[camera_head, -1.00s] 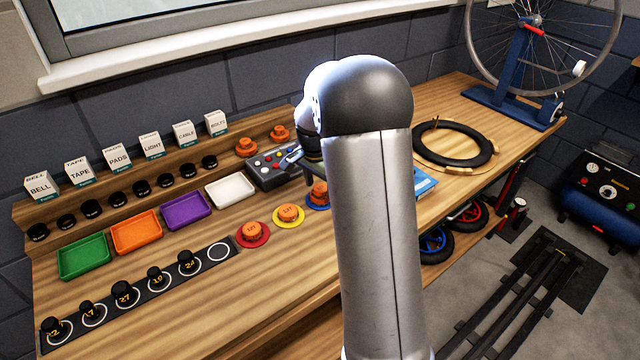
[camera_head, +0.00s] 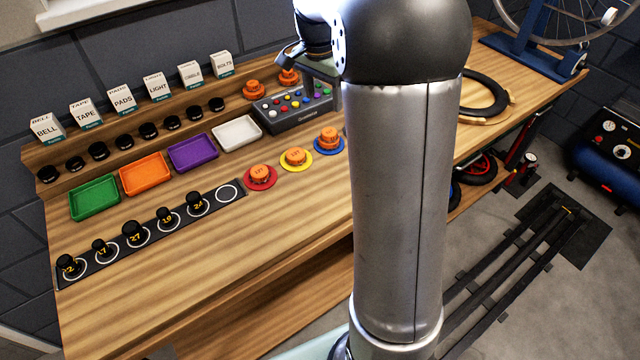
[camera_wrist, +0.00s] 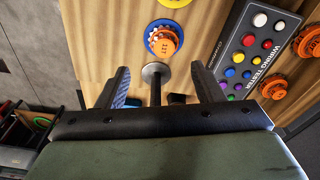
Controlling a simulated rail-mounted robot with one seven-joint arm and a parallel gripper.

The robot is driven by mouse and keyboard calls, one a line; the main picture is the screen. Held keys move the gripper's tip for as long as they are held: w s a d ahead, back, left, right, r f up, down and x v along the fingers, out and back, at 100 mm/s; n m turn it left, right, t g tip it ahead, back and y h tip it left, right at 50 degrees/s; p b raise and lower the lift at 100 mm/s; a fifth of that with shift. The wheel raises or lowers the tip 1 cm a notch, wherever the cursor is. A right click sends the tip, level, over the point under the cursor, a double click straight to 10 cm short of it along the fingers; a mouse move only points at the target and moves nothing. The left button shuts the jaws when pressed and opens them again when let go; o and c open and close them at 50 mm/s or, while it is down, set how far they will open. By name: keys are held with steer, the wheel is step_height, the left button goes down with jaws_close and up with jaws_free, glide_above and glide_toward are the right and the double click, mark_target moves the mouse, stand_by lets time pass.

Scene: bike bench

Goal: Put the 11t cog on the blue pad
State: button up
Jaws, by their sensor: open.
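The blue pad (camera_head: 329,153) lies right of the yellow and red pads on the bench, with an orange cog (camera_head: 329,135) on it. It also shows in the wrist view (camera_wrist: 150,47), with its cog (camera_wrist: 163,40) near the top. Orange cogs also sit on the red pad (camera_head: 260,177) and yellow pad (camera_head: 296,158). Two more orange cogs (camera_head: 254,89) (camera_head: 289,76) stand on the back ledge. I cannot tell which cog is 11t; the markings are too small. My gripper (camera_wrist: 160,72) is open, its fingers apart, below the blue pad in the wrist view. No cog is between them.
A grey button box (camera_head: 292,108) stands behind the pads; it fills the right of the wrist view. A post with a round silver top (camera_wrist: 155,70) shows between my fingers. Trays (camera_head: 193,152) and a dark strip of cylinders (camera_head: 136,233) lie left. Clear wood lies in front.

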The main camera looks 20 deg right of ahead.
steer(key=s+a+f+n, duration=0.2)
steer(key=s+a+n, duration=0.2)
steer(key=s, duration=0.5)
steer(key=s+a+f+n, duration=0.2)
steer(key=s+a+n, duration=0.2)
steer(key=s, duration=0.5)
steer(key=s+a+f+n+y, duration=0.1)
steer(key=s+a+f+n, duration=0.2)
steer(key=s, duration=0.6)
steer(key=a+n, duration=0.2)
steer(key=shift+s+a, duration=0.25)
steer(key=shift+a, duration=0.1)
